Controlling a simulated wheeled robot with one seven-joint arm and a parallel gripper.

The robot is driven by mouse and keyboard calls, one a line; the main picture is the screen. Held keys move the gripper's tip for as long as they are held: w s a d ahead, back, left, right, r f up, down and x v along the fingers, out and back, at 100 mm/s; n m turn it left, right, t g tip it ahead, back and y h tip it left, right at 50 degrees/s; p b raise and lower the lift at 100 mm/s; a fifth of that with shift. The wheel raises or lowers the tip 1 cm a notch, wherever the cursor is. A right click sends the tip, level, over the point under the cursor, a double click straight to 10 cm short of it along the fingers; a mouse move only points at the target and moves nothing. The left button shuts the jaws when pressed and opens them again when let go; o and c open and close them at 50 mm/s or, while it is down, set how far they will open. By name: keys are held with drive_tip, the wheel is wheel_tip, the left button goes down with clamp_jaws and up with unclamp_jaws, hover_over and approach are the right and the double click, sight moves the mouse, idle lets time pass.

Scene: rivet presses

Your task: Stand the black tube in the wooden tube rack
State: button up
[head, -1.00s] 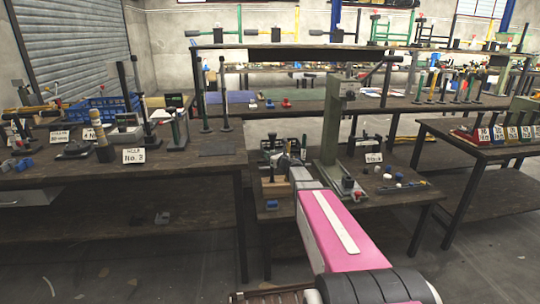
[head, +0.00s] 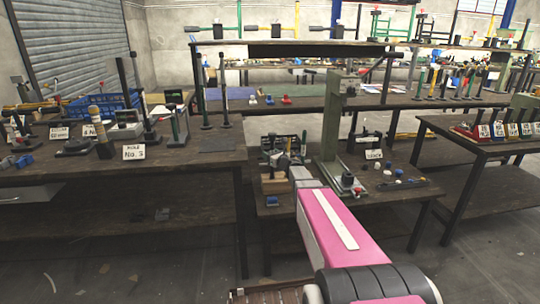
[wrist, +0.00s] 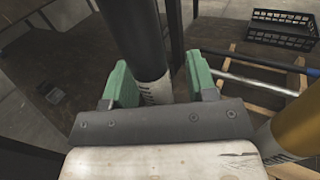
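The black tube (wrist: 140,40) stands between the two green finger pads of my gripper (wrist: 160,88) in the wrist view. It has a white label near its far end. A narrow gap shows between the tube and the right pad; the left pad is close to it or touching. The fingers look open around the tube. In the head view my arm hides the gripper, and I cannot make out the black tube there.
A yellow tube (wrist: 288,125) with a white label is close to the right of my gripper. A black crate (wrist: 282,28) lies beyond the rack. In the head view, a cluttered bench (head: 60,180) stands at left, and a press (head: 332,130) stands on the middle bench.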

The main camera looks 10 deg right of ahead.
drive_tip(key=shift+s, duration=0.1)
drive_tip(key=v, duration=1)
drive_tip(key=shift+s+d, duration=0.2)
drive_tip(key=shift+s, duration=0.05)
drive_tip(key=s+a+f+n+g, duration=0.4)
drive_tip(key=s+a+n+g, duration=0.1)
drive_tip(key=s+n, duration=0.25)
drive_tip(key=s+a+f+n+g, duration=0.45)
drive_tip(key=s+n, duration=0.25)
drive_tip(key=n, duration=0.2)
drive_tip(key=s+d+f+n+g+h, duration=0.2)
drive_tip(key=s+n+g+h, duration=0.1)
drive_tip(key=s+n, duration=0.3)
drive_tip(key=s+d+f+n+g+h, duration=0.3)
drive_tip(key=s+n+h, duration=0.3)
drive_tip(key=s, duration=0.3)
drive_tip(key=shift+n, duration=0.75)
